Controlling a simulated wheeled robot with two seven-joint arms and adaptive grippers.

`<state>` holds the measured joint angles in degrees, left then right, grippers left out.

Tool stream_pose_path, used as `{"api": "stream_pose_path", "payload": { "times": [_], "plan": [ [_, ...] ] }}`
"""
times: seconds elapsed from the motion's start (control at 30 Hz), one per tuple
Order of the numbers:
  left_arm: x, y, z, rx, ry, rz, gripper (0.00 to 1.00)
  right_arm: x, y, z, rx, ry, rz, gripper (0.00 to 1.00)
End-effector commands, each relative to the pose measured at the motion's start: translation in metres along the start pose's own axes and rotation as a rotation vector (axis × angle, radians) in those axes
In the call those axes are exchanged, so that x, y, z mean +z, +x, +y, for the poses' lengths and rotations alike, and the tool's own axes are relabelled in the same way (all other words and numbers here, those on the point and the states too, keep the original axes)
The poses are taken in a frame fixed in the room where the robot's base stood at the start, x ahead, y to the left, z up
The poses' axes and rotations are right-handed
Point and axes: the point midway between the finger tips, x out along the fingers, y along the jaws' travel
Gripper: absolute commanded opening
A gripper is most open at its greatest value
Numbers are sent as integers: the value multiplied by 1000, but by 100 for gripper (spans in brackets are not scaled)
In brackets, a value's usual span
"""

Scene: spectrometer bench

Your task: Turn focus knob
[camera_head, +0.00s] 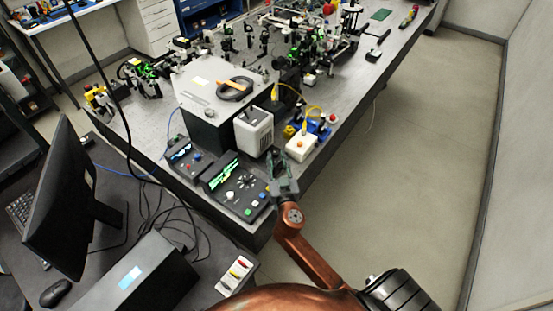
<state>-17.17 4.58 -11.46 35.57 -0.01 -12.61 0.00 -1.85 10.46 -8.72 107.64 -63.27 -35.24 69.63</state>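A dark control box (236,199) with a small lit screen, several small knobs and coloured buttons sits at the near corner of the optical bench. Which of its controls is the focus knob is too small to tell. My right gripper (281,160) is just right of this box, over the bench's near right edge, and appears apart from the knobs. Its fingers are too small and dark to tell whether they are open or shut. My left gripper is not in view.
A smaller control box (187,158), a white-grey unit (254,131) and a white box with an orange button (301,147) stand close by. Optics crowd the far bench. A monitor (66,196) and cables are at left. The floor (420,150) at right is clear.

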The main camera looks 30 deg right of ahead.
Motion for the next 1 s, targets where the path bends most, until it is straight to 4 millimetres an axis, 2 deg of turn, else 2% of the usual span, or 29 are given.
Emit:
{"api": "stream_pose_path", "payload": {
  "times": [0.03,0.37,0.73,1.0],
  "plan": [
    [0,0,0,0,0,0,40,0,0,0,0,0,0,22],
    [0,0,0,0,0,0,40,0,0,0,0,0,0,0],
    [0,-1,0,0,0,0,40,0,0,1,-20,0,-1,0],
    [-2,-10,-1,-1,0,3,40,-1,0,6,-152,-1,-1,0]
  ]
}}
